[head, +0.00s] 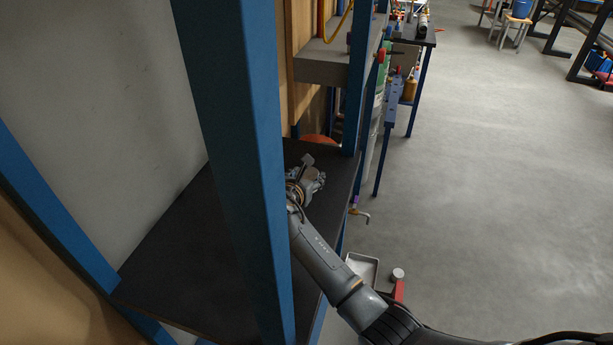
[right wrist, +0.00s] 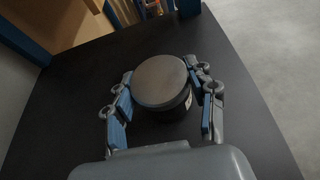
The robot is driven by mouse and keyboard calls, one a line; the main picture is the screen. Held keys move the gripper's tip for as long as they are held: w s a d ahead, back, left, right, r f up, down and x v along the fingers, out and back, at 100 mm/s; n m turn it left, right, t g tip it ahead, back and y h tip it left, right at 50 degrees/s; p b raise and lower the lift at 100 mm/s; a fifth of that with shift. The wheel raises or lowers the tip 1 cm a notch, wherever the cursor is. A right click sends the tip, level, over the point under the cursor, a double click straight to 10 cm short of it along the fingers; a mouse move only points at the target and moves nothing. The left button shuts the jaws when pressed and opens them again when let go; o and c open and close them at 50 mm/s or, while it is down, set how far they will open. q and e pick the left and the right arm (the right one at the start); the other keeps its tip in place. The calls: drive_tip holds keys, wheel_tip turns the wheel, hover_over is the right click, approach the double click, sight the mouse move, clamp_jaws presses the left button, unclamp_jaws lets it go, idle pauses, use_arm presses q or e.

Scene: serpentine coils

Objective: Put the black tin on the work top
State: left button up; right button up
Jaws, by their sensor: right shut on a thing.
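The black tin (right wrist: 161,84) is round with a flat grey-brown lid and shows in the right wrist view. My right gripper (right wrist: 163,97) has its fingers on both sides of the tin and is shut on it. The dark work top (right wrist: 70,98) lies under and around the tin; I cannot tell whether the tin touches it. In the head view my right gripper (head: 308,178) is over the far part of the dark work top (head: 185,265), and the tin is hidden there. My left gripper is not in view.
A blue upright post (head: 235,150) stands in front of the work top, left of my right arm. Another blue post (head: 359,80) stands at its far right corner. A grey shelf (head: 322,65) is beyond. The near part of the work top is bare. Open floor (head: 490,180) lies right.

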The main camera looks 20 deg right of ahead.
drive_tip(key=shift+f, duration=0.15)
drive_tip(key=o, duration=1.3)
drive_tip(key=shift+f, duration=0.1)
drive_tip(key=shift+a+r, duration=0.1)
drive_tip(key=shift+r, duration=0.15)
drive_tip(key=v, duration=0.7)
drive_tip(key=shift+s, duration=0.15)
